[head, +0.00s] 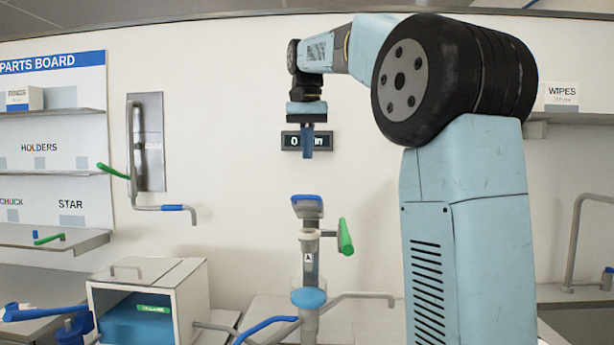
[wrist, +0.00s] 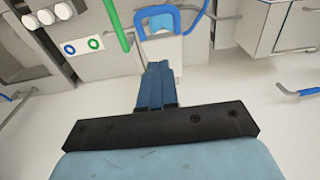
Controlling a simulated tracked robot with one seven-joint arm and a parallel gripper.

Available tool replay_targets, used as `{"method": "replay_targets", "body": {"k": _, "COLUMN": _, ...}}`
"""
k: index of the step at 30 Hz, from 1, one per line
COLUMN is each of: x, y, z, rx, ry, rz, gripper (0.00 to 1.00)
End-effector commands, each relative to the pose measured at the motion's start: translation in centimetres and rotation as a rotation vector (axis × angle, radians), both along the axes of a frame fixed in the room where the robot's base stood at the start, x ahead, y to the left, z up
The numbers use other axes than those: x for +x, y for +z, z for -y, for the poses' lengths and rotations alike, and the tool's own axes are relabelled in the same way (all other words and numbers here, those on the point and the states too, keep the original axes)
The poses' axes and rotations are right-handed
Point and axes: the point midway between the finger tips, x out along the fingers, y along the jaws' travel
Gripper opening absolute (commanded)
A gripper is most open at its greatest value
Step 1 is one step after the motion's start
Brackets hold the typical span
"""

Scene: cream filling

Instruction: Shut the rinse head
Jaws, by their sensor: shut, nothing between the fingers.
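Nothing in view is labelled as the rinse head, so I cannot tell for sure which part it is. A grey stand (head: 309,262) in the middle has a blue top (head: 307,200), a green handle (head: 345,237) and a blue round part lower down.
An open-fronted box (head: 186,300) with blue inside stands at lower left. Shelves (head: 50,236) hang on the left wall, and a dark display (head: 292,141) is behind my gripper. A grey rail (head: 575,240) stands at right. The wrist view shows a green bar (wrist: 116,25) near my fingers.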

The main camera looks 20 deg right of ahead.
Motion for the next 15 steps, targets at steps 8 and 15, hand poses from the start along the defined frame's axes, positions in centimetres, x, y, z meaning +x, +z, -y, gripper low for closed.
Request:
{"method": "replay_targets", "body": {"k": 8, "x": -0.5, "y": -4.3, "z": -0.2, "rx": 0.0, "ry": 0.001, "rz": -0.001, "gripper": 0.0}}
{"method": "replay_targets", "body": {"k": 15, "x": -1.9, "y": -6.1, "z": -0.7, "rx": 0.0, "ry": 0.0, "rz": 0.0, "gripper": 0.0}}
